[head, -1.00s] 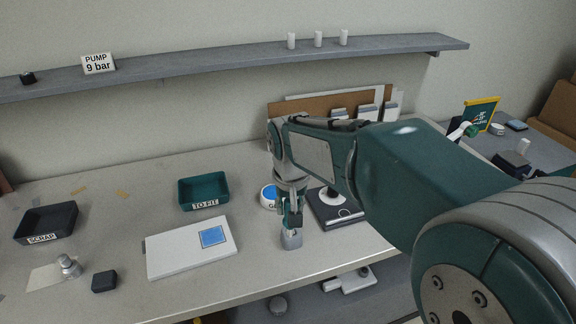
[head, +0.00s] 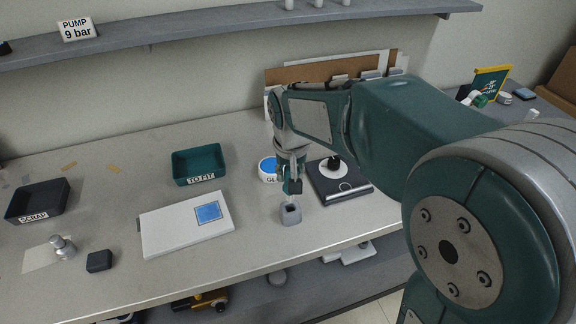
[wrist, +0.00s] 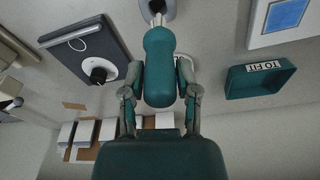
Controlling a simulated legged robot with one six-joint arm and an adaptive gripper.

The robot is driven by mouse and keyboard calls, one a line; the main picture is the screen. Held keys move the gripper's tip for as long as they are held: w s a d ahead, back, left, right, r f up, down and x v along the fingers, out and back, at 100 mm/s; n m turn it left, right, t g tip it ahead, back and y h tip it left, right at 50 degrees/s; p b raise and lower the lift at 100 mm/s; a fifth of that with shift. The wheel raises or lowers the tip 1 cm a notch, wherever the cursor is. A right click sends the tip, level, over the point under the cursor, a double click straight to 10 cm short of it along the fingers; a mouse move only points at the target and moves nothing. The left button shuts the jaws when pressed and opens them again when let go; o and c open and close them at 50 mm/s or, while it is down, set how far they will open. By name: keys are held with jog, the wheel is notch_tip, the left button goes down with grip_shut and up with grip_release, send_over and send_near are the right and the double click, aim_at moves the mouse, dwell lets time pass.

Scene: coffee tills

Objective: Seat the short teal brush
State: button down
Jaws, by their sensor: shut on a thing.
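My gripper (head: 292,186) is shut on the short teal brush, and its fingers (wrist: 160,75) close on both sides of the brush in the wrist view. The rounded teal handle of the brush (wrist: 159,55) points away from my palm toward a grey holder (wrist: 153,7), cut off by the top edge of that view. In the head view the grey holder (head: 291,216) stands on the counter just below my gripper, with a dark opening on top. The pale narrow end of the brush is at or just above the opening; I cannot tell whether it has entered.
A white box (head: 170,232), the TO FIT tray (head: 199,177), a dark block (head: 99,261) and the SCRAP tray (head: 50,211) lie left. The counter's front edge is near.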

jog(key=shift+d+f, duration=0.2)
jog(key=shift+f, duration=0.75)
jog(key=shift+a, duration=0.15)
jog(key=shift+f, duration=2.5)
jog(key=shift+c, duration=1.3)
grip_release()
jog(key=shift+r, duration=0.1)
